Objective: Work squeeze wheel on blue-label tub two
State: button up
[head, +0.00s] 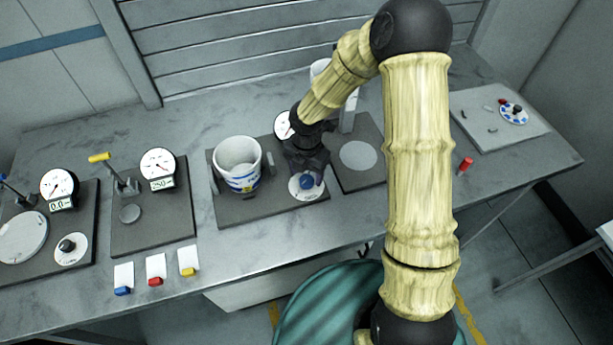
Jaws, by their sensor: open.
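A white tub with a blue-and-white label (240,165) stands upright on a dark plate (232,208), left of my gripper. A white gauge (282,126) behind is partly hidden by my wrist.
Blue, red and yellow clips with white cards (155,268) lie at the front. Right are a red peg (466,164) and a pale board (497,120). A second white vessel (319,68) is partly hidden.

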aim_at(306, 182)
jog(key=shift+f, duration=1.35)
jog(key=c, duration=1)
